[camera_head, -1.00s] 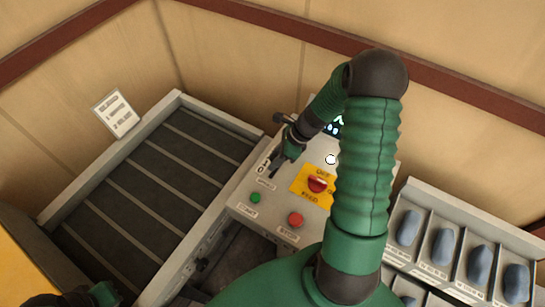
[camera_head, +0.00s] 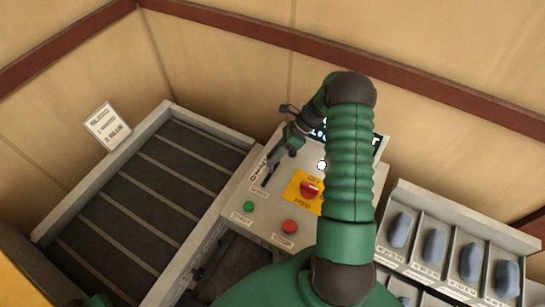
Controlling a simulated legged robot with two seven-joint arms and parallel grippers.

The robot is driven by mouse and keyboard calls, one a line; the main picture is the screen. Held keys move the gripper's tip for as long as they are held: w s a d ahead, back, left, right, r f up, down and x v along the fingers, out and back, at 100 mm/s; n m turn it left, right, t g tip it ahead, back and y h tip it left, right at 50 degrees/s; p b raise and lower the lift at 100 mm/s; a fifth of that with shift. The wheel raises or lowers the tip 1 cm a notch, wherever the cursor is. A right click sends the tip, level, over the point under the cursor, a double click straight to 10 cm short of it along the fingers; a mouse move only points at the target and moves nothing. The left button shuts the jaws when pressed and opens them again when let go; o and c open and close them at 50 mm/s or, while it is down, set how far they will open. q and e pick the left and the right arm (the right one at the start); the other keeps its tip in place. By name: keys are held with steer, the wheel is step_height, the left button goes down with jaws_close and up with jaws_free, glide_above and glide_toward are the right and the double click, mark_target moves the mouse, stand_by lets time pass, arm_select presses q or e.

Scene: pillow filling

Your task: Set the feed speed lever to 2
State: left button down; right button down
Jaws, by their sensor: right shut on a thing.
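The control panel (camera_head: 234,192) is a light grey box in the middle of the view. Its feed speed slot (camera_head: 268,178) is a dark slit with small marks on its left and a label below. My right gripper (camera_head: 287,146) is at the slot's upper end, shut on the feed speed lever. The fingers hide the lever, and its exact mark cannot be read. My left gripper is out of view; only a bit of green arm shows at the bottom left edge.
A green button (camera_head: 249,206), a red button (camera_head: 290,227) and a red knob on a yellow plate (camera_head: 300,201) sit near the slot. A display (camera_head: 376,143) is partly behind my arm. A conveyor (camera_head: 150,208) stands left, a bin rack (camera_head: 468,222) right.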

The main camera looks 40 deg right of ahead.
steer(key=shift+w+d+r, duration=0.1)
steer(key=shift+d+r, duration=0.05)
steer(key=shift+d, duration=0.05)
steer(key=c, duration=1.3)
jaws_free()
steer(key=shift+o, duration=1.2)
steer(key=shift+d, duration=0.1)
steer(key=b+v, duration=0.5)
steer(key=v, duration=1.1)
steer(key=shift+s+d, duration=0.2)
steer(key=shift+d, duration=0.05)
